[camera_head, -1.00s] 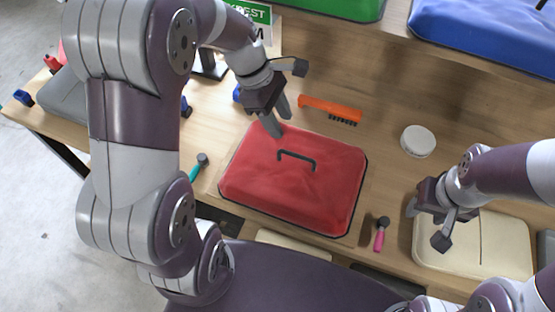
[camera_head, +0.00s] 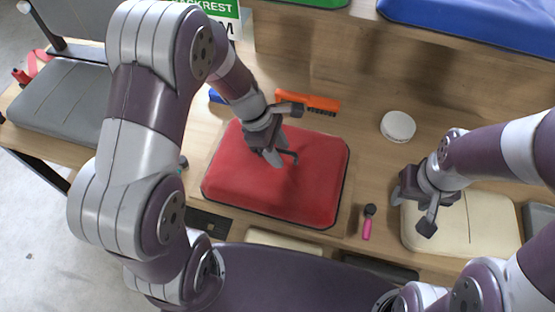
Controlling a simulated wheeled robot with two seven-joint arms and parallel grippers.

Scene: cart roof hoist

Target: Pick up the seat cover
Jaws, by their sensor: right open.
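A red padded cover (camera_head: 235,178) with a dark handle (camera_head: 288,154) on top lies flat on the wooden table; I take it to be the seat cover. My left gripper (camera_head: 272,158) points down over the middle of the cover, at its handle. The gripper hides much of the handle, and I cannot tell whether the fingers close on it. My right gripper (camera_head: 424,208) is open and empty, above the left edge of a cream pad (camera_head: 487,218), to the right of the red cover.
An orange brush (camera_head: 308,102) lies behind the cover and a white round lid (camera_head: 398,126) to its right. A pink-handled brush (camera_head: 368,222) lies between cover and cream pad. Blue (camera_head: 470,25) and green pads are at the back, with a green sign (camera_head: 222,8). A grey seat (camera_head: 62,98) stands left.

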